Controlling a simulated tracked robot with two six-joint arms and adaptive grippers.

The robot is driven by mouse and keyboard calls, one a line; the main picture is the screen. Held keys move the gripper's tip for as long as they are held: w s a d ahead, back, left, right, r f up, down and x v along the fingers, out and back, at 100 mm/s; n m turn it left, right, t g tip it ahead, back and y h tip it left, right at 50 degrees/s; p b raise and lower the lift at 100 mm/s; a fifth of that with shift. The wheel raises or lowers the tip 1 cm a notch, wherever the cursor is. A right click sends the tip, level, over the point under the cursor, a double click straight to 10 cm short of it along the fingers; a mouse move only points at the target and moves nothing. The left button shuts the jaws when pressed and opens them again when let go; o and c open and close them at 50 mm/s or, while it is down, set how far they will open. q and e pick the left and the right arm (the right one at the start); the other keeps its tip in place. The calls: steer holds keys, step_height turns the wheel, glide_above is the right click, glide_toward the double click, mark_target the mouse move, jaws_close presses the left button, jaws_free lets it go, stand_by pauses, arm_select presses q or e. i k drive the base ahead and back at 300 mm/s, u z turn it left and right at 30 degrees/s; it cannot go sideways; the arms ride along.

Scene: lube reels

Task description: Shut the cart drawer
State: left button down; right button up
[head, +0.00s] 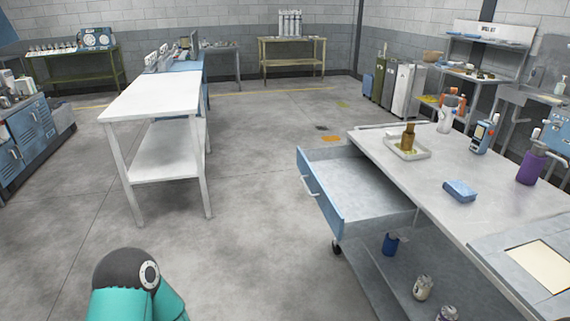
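The cart (460,225) stands at the right, with a pale grey top and a lower shelf. Its drawer (352,172) is pulled far out toward the left and looks empty. The drawer's blue front (327,201) carries a light bar handle (309,187) on its outer face. Neither gripper is in view. Only a teal and black link of my own arm shows at the bottom left, well apart from the drawer.
On the cart top are a tray (424,153) with a brown bottle (408,137), a blue pack (460,190) and a purple bottle (530,165). Cans stand on the shelf below. A white table (155,95) stands left. Floor between is clear.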

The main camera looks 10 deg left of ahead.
mark_target(355, 198)
steer(key=u, duration=0.95)
steer(key=i, duration=1.55)
steer(key=z, duration=1.85)
steer(key=i, duration=0.45)
steer(key=u, duration=0.25)
steer(key=k, duration=0.85)
steer(key=z, duration=0.05)
